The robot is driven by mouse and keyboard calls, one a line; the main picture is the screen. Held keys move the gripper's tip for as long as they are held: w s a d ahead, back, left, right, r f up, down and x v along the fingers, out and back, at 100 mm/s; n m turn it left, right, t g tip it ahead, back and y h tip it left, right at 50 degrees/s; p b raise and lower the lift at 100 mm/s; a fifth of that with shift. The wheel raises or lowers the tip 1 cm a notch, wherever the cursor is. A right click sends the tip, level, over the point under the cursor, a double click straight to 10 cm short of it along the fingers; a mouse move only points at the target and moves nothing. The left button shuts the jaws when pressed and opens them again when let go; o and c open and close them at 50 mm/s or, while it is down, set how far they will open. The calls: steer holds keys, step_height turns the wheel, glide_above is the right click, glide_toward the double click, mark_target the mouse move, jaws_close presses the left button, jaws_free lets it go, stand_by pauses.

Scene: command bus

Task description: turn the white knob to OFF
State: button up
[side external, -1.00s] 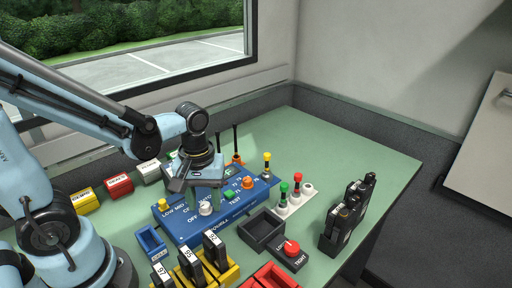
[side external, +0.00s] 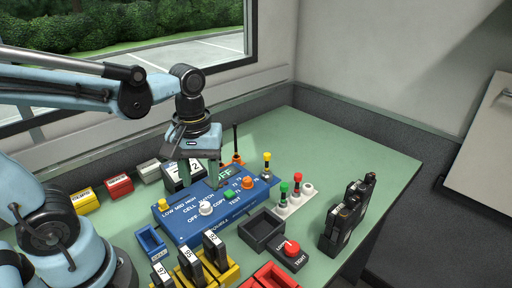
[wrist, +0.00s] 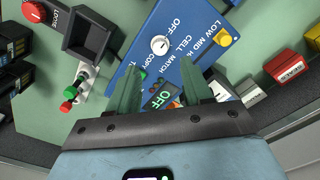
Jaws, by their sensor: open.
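The white knob (side external: 206,208) sits on the blue panel (side external: 184,230), with the words OFF, CELL, MATCH and COPY printed around it. In the wrist view the knob (wrist: 160,45) is uncovered, beyond my fingertips; I cannot tell surely which word its mark points to. A small display (wrist: 160,97) shows OFF in green between my fingers; the display (side external: 223,173) also shows in the side view. My gripper (side external: 203,176) is open and empty, above the back of the panel, apart from the knob. Its green fingers (wrist: 173,82) are spread wide.
A yellow knob (side external: 163,204), a green button (side external: 229,195) and an orange button (side external: 247,183) share the panel. A dark tray (side external: 262,230), a red-knobbed box (side external: 291,249) and black radios (side external: 346,215) stand to the right. The table is clear at the far right.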

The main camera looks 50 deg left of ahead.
steer(key=shift+r, duration=2.6)
steer(key=w+f+m+t, duration=0.1)
steer(key=m+t, duration=0.1)
steer(key=m, duration=0.1)
steer(key=w+f+m+t, duration=0.1)
steer(key=m+t, duration=0.1)
steer(key=m, duration=0.1)
steer(key=w+f+m+t, duration=0.1)
steer(key=m+t, duration=0.2)
steer(key=shift+a+f, duration=0.1)
steer(key=shift+f, duration=0.15)
